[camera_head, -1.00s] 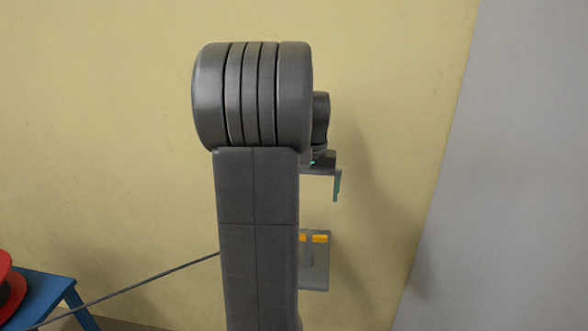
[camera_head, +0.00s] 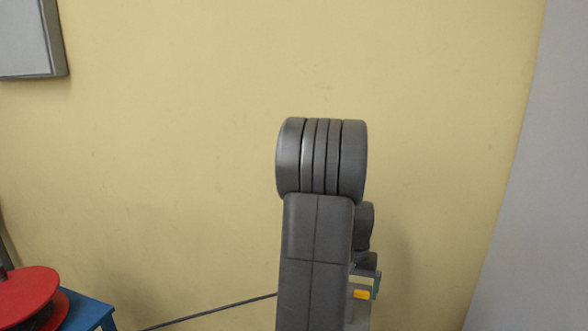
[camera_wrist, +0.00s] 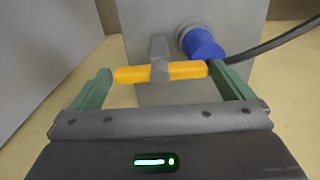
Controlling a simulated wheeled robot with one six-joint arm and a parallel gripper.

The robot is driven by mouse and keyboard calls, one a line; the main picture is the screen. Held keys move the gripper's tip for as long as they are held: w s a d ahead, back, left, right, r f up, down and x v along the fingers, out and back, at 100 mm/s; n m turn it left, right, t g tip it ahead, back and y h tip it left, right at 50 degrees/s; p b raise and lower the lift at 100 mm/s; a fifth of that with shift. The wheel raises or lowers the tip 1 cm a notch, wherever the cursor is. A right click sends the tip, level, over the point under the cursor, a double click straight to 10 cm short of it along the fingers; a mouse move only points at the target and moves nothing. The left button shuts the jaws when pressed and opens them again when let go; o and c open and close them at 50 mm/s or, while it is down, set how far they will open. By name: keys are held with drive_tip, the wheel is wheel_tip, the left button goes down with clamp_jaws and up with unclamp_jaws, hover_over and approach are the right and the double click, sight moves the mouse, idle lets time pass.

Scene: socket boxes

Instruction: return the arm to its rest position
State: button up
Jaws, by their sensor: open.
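My gripper (camera_wrist: 160,74) is open in the wrist view, with its green fingers spread left and right. A yellow-orange handle (camera_wrist: 187,70) with a grey stem lies level between the fingertips, on the front of a grey socket box (camera_wrist: 150,30). Its right end is close to the right fingertip; I cannot tell if they touch. In the head view my gripper (camera_head: 366,282) is mostly hidden behind my arm. A green finger shows just above and beside the handle (camera_head: 361,294). The box is nearly all hidden there.
A blue plug (camera_wrist: 203,46) with a dark cable (camera_wrist: 265,45) sits in the box, near the right finger. In the head view a red reel (camera_head: 30,293) stands on a blue stool (camera_head: 88,312) at lower left. A grey panel (camera_head: 25,40) hangs on the yellow wall (camera_head: 180,130).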

drive_tip(key=shift+r, duration=0.1)
wheel_tip(320, 180, up, 14)
wheel_tip(320, 180, down, 14)
drive_tip(key=shift+f, duration=0.2)
drive_tip(key=shift+w+n, duration=0.1)
drive_tip(key=shift+n, duration=0.3)
drive_tip(key=n, duration=0.4)
drive_tip(key=shift+r+b, duration=0.15)
drive_tip(key=shift+b, duration=0.25)
drive_tip(key=n+b, duration=0.1)
drive_tip(key=n, duration=0.3)
drive_tip(key=shift+n, duration=0.3)
drive_tip(key=n+b, duration=0.1)
drive_tip(key=n, duration=0.3)
drive_tip(key=shift+n, duration=0.4)
drive_tip(key=shift+n+b, duration=0.7)
drive_tip(key=shift+n, duration=1.2)
